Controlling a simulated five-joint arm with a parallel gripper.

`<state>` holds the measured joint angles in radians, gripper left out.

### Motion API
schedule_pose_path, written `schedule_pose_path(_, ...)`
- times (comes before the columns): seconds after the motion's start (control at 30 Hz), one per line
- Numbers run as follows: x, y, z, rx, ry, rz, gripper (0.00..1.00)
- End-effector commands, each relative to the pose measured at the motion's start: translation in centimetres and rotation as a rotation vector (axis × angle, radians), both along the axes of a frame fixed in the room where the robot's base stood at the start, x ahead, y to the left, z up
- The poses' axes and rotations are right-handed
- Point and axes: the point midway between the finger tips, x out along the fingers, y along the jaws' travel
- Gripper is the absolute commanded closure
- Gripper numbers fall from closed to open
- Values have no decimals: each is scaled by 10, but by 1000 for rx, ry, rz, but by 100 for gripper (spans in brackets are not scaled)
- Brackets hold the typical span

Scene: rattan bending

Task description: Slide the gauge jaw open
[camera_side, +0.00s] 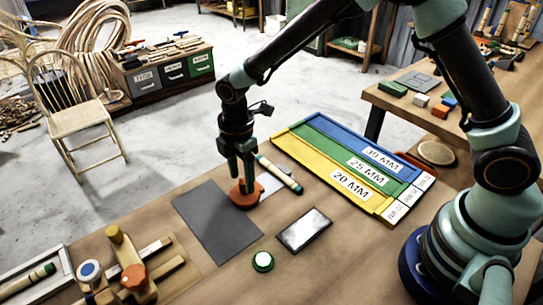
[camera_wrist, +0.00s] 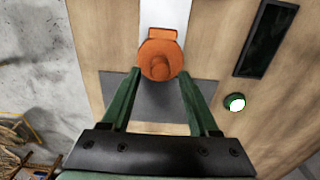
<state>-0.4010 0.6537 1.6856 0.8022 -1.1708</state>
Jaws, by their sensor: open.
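The gauge's orange jaw (camera_side: 243,196), with a round knob on top, sits on the bench at the end of a pale flat strip (camera_side: 268,186). In the wrist view the orange jaw (camera_wrist: 160,45) lies over the white strip (camera_wrist: 165,14). My gripper (camera_side: 239,178) is open and low over the jaw, pointing down. In the wrist view my gripper (camera_wrist: 160,73) has one green finger on each side of the knob, with a gap visible at each side. Whether the fingertips touch the jaw's base cannot be told.
A green-ended rod (camera_side: 279,174) lies close right of my gripper. A dark grey mat (camera_side: 220,225), a black-screened device (camera_side: 304,230) and a green-white button (camera_side: 263,262) are nearby. A coloured sorting tray (camera_side: 297,136) stands behind right. A wooden jig (camera_side: 132,266) stands front left.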

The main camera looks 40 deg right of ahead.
Motion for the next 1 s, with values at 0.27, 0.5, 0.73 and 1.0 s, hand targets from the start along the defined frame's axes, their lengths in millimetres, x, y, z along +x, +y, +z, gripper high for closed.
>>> schedule_pose_path(0.27, 1, 1, 59, 3, -7, 1, 39)
schedule_pose_path(0.5, 1, 1, 92, 2, -4, 1, 39)
schedule_pose_path(0.73, 0, 1, 99, 1, -2, 2, 39)
schedule_pose_path(1.0, 0, -1, 101, 2, -5, -9, 39)
